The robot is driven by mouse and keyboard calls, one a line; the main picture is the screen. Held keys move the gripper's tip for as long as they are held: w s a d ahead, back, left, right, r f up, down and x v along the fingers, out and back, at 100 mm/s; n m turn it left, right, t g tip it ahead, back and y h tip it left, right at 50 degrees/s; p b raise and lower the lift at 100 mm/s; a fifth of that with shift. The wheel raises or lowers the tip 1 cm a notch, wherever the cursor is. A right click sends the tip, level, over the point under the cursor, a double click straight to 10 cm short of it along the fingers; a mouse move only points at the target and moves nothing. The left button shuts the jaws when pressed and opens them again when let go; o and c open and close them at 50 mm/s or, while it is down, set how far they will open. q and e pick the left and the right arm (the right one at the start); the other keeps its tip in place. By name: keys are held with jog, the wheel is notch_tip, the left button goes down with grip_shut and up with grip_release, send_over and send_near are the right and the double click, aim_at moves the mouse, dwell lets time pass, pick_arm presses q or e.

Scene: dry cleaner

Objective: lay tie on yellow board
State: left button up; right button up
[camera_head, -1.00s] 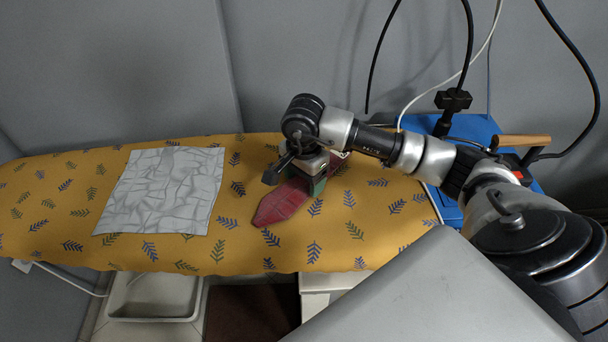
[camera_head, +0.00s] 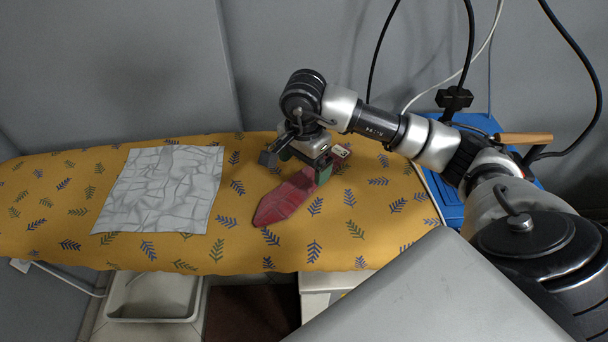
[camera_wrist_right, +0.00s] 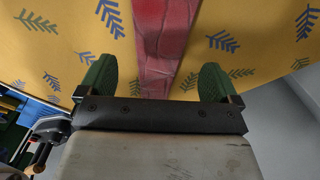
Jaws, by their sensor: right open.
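The red tie (camera_head: 286,200) lies on the yellow ironing board (camera_head: 160,255) with its wide pointed end toward the board's front edge. The upper part of the tie is hidden under my right gripper (camera_head: 306,172). That gripper is open just above the tie. In the right wrist view, the tie (camera_wrist_right: 165,40) runs between the two green fingers of the gripper (camera_wrist_right: 158,82), with a gap on each side. My left gripper does not show in these frames.
A wrinkled white cloth (camera_head: 162,190) lies on the left part of the board. A blue unit (camera_head: 447,205) with an iron's wooden handle (camera_head: 522,138) stands at the right end, with cables behind. A grey wall runs close behind the board.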

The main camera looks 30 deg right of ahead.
aim_at(304, 182)
notch_tip(304, 182, up, 8)
jog(key=shift+b, duration=0.4)
jog(key=shift+f, duration=0.15)
